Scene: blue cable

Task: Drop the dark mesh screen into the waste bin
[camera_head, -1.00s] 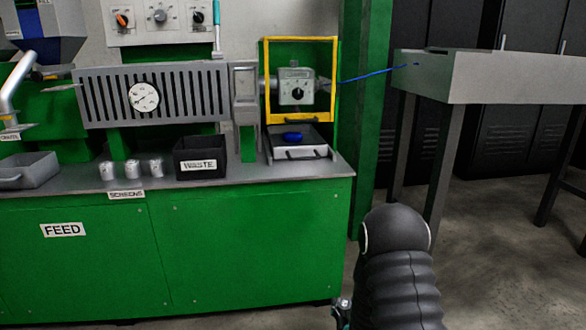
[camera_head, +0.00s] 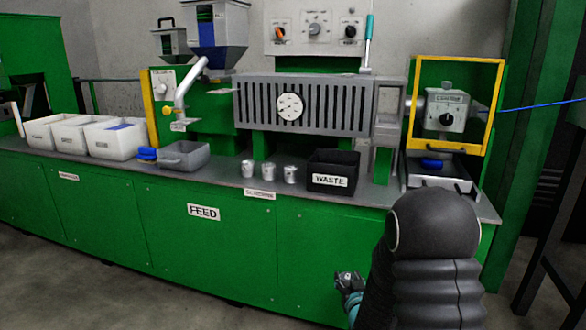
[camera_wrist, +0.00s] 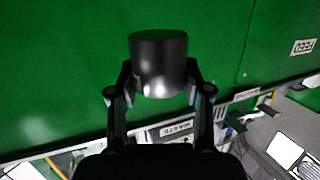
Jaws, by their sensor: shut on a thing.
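My gripper (camera_wrist: 160,92) is shut on a dark, smooth-looking metallic cylinder, the dark mesh screen (camera_wrist: 158,62); no mesh pattern can be made out. In the head view my gripper (camera_head: 349,284) shows only partly beside my arm, low in front of the green cabinet, and the screen cannot be made out there. The black waste bin (camera_head: 350,176), with a white WASTE label, stands on the counter above and behind the gripper. Its label also shows in the wrist view, between and beyond the fingers.
Several silver cylinders (camera_head: 269,171) stand left of the bin on the grey counter (camera_head: 230,178). A grey tray (camera_head: 184,155) and white bins (camera_head: 115,139) are farther left. Right of the bin, a tray holds a blue coil (camera_head: 431,163) beneath a yellow frame (camera_head: 459,61).

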